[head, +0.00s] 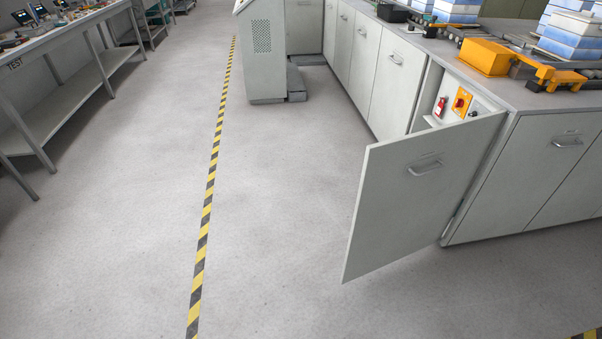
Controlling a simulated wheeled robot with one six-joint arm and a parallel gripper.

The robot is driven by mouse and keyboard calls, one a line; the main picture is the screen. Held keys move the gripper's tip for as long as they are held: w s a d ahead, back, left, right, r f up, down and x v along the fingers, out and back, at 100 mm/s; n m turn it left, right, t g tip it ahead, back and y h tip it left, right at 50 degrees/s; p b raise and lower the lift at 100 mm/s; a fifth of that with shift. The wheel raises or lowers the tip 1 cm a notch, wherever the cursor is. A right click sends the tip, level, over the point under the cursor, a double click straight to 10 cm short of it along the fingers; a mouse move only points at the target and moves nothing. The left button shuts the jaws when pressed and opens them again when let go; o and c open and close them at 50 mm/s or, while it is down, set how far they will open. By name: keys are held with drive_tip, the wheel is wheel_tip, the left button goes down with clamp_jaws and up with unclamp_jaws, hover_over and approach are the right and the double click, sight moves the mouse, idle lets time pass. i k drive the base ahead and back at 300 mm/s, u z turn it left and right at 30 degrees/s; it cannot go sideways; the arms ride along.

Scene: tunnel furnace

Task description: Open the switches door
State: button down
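The switches door (410,195) is a light grey cabinet door with a metal handle (426,168) near its top. It stands swung wide open, hinged at its right edge, and sticks out over the floor. Behind it, the cabinet's inside shows a red-and-yellow rotary switch (461,101), a red item (440,106) to its left and a dark knob to its right. The door hides the lower part of the inside. My gripper is not in view.
Closed grey cabinets (361,73) run along the right, with a yellow device (484,57) and blue-white boxes on top. A grey console (262,55) stands at the back. A workbench (60,35) lines the left. The floor between, crossed by a yellow-black line (206,200), is clear.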

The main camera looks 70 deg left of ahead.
sight(411, 186)
drive_tip(key=u, duration=1)
drive_tip(key=i, duration=1)
